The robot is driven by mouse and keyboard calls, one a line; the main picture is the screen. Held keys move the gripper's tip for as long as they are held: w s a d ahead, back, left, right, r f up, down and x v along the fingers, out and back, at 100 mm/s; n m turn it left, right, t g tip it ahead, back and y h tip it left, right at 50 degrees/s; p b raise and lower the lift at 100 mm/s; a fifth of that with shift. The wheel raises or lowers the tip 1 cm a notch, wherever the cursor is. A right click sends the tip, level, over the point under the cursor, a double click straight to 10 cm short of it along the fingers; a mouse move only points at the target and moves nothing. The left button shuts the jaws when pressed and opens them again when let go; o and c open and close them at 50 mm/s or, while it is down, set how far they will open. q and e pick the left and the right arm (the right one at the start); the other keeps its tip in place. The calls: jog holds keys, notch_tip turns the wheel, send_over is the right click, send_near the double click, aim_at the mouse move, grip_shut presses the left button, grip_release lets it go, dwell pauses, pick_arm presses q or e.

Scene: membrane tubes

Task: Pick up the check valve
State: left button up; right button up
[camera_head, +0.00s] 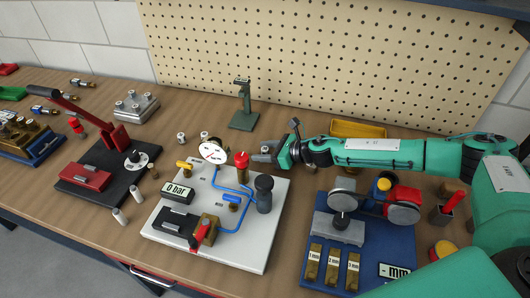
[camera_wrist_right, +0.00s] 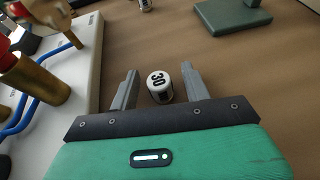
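My right gripper (camera_head: 265,152) is beyond the back edge of the white board. In the right wrist view the gripper (camera_wrist_right: 158,70) is open, its two grey fingers apart. A small white cylinder (camera_wrist_right: 160,86) marked 30 stands between the fingers, with a gap visible on each side. I cannot tell whether this is the check valve. Small brass fittings lie at the back left, one (camera_head: 77,82) near the wall and one (camera_head: 40,109) with a blue part. None is clearly identifiable as the check valve. My left gripper is not in view.
The white board (camera_head: 262,248) carries a gauge (camera_head: 214,152), blue tubing and a red knob. A green stand (camera_head: 243,121) is behind the gripper. A blue plate (camera_head: 385,272) stands right. A pegboard (camera_head: 330,55) closes the back.

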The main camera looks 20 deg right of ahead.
grip_shut()
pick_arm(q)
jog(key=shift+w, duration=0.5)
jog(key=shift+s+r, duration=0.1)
pick_arm(e)
jog(key=shift+r, duration=0.1)
